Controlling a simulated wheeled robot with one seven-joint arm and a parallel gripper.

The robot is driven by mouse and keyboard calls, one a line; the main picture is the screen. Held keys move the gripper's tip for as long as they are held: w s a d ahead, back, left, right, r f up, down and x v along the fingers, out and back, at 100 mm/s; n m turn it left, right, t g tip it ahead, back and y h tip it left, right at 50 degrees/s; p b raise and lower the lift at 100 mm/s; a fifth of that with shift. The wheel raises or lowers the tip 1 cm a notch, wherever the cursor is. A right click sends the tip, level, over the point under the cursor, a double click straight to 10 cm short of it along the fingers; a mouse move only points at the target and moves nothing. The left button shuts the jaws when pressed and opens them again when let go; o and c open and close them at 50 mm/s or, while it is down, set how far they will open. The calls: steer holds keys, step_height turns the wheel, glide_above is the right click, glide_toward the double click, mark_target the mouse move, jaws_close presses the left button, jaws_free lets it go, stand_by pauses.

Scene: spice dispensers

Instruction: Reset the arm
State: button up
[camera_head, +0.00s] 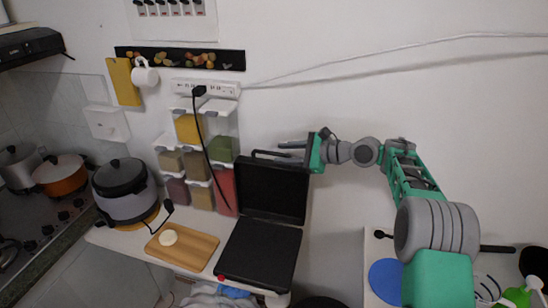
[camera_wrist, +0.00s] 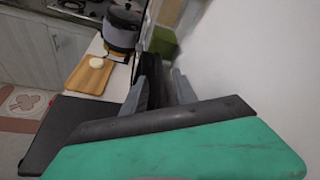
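My arm reaches from the lower right toward the left in the head view. My gripper (camera_head: 292,149) is above and just behind the top edge of the open black grill (camera_head: 272,192), near the wall. In the wrist view the two grey fingers of my gripper (camera_wrist: 166,78) stand apart with a gap between them, and I see nothing held there. The grill also shows in the wrist view (camera_wrist: 68,128). Whether the gripper touches the grill lid or handle I cannot tell.
Spice dispensers (camera_head: 196,166) hang on the wall left of the gripper. A cutting board (camera_head: 200,250) with a round white item, and a rice cooker (camera_head: 124,190), stand on the counter. A power strip (camera_head: 215,88) has a black cord.

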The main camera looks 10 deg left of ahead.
steer(key=v, duration=0.3)
steer(key=shift+d, duration=0.1)
steer(key=shift+r, duration=0.15)
steer(key=s+d+n+t+h+b, duration=0.2)
steer(key=s+d+n+h, duration=0.65)
steer(key=s+d, duration=0.35)
steer(key=s+d+f+n+h, duration=0.2)
steer(key=s+d+f, duration=0.2)
steer(key=s, duration=0.6)
steer(key=s+d+f+n+g+h, duration=0.1)
steer(key=s+d+f+n+h, duration=0.2)
steer(key=s, duration=0.8)
steer(key=d+f, duration=0.2)
steer(key=d, duration=0.2)
steer(key=shift+d+n+g, duration=0.3)
steer(key=shift+d+n, duration=0.05)
steer(key=shift+d, duration=0.05)
steer(key=shift+s, duration=0.1)
